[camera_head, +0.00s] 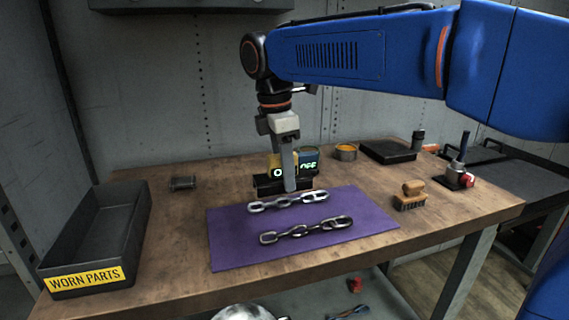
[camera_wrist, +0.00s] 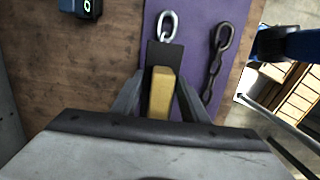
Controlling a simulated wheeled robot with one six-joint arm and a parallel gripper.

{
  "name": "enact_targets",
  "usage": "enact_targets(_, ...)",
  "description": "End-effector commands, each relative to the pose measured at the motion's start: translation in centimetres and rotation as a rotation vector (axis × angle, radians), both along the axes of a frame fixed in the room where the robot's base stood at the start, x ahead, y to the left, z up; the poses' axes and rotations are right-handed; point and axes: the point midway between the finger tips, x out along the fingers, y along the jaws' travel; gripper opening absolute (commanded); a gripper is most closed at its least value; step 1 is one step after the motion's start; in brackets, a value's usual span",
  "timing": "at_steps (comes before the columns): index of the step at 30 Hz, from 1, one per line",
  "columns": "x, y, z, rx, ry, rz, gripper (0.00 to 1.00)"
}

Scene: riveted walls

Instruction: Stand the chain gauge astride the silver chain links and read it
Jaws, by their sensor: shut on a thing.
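My gripper (camera_head: 289,184) is shut on the chain gauge (camera_head: 272,163), a yellow body with a black lower part. In the wrist view the gauge (camera_wrist: 161,92) sits between the fingers (camera_wrist: 160,100). It is over the silver chain links (camera_head: 314,197) at the far side of the purple mat (camera_head: 228,247). One bright link (camera_wrist: 167,24) shows past the gauge's black plate; the gauge hides the rest there. I cannot tell whether the gauge touches the links. A darker chain (camera_head: 298,231) lies nearer on the mat, and also shows in the wrist view (camera_wrist: 214,66).
A WORN PARTS tray (camera_head: 133,215) is at left, near a small dark cylinder (camera_head: 183,184). A brush (camera_head: 411,199), a tin (camera_head: 346,153) and a black tray (camera_head: 388,150) stand right.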

Motion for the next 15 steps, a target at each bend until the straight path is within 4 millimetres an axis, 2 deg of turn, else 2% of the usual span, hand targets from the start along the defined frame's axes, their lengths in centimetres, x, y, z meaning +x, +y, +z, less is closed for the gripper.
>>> enact_targets(15,0.0,0.0,-3.6,0.0,0.0,0.0,0.0)
